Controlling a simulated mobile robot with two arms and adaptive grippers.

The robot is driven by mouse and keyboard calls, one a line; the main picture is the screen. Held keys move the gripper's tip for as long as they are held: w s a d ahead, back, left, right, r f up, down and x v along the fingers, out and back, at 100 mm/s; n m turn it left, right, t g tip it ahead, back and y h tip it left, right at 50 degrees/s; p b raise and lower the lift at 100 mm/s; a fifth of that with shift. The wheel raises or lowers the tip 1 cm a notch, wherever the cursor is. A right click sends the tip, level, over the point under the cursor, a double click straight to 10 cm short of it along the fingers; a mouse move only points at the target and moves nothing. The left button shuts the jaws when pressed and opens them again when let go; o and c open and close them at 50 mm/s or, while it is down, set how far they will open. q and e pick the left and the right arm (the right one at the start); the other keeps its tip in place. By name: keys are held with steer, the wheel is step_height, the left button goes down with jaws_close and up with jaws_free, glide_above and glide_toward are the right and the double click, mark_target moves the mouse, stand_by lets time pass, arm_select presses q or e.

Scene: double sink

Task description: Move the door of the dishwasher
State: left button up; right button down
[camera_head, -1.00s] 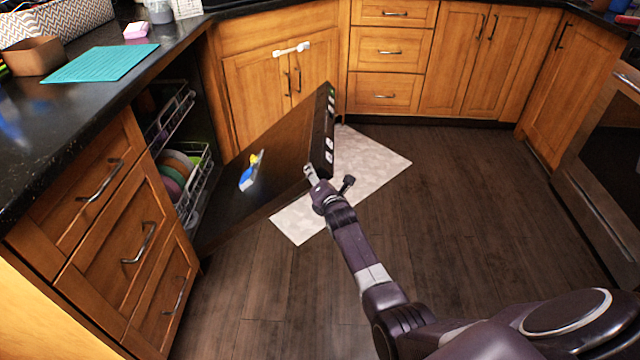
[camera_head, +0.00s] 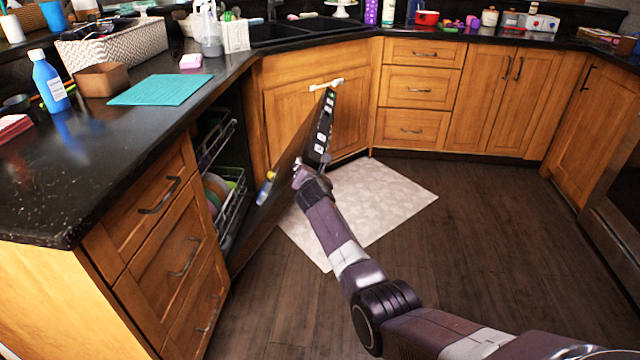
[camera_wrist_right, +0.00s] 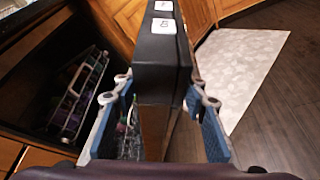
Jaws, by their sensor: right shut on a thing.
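The dishwasher door (camera_head: 282,182) stands tilted partly open, with its dark inner face toward the cabinet opening and its control edge (camera_head: 325,122) up. My right gripper (camera_head: 303,174) is at the door's upper edge. In the right wrist view the door's black edge (camera_wrist_right: 162,70) sits between the two blue-padded fingers of my right gripper (camera_wrist_right: 165,118), which are shut on it. The dishwasher racks (camera_head: 230,205) with plates show behind the door, partly hidden by it. My left gripper is in neither view.
A pale mat (camera_head: 375,200) lies on the dark wood floor right of the door. The floor to the right is clear. Drawers (camera_head: 165,225) stand left of the dishwasher, under a black counter holding a teal mat (camera_head: 160,90).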

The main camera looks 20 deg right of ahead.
steer(key=w+a+r, duration=0.2)
steer(key=a, duration=0.1)
steer(key=shift+a+r, duration=0.1)
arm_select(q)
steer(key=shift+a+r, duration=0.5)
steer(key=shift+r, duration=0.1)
arm_select(e)
steer(key=shift+w+a+r+n, duration=0.1)
steer(key=shift+a+r+n, duration=0.1)
steer(key=shift+n, duration=0.1)
steer(key=shift+f, duration=0.1)
steer(key=c, duration=1.2)
jaws_free()
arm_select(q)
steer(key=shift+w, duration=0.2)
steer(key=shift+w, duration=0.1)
arm_select(e)
steer(key=shift+v, duration=6)
steer(key=shift+a, duration=0.1)
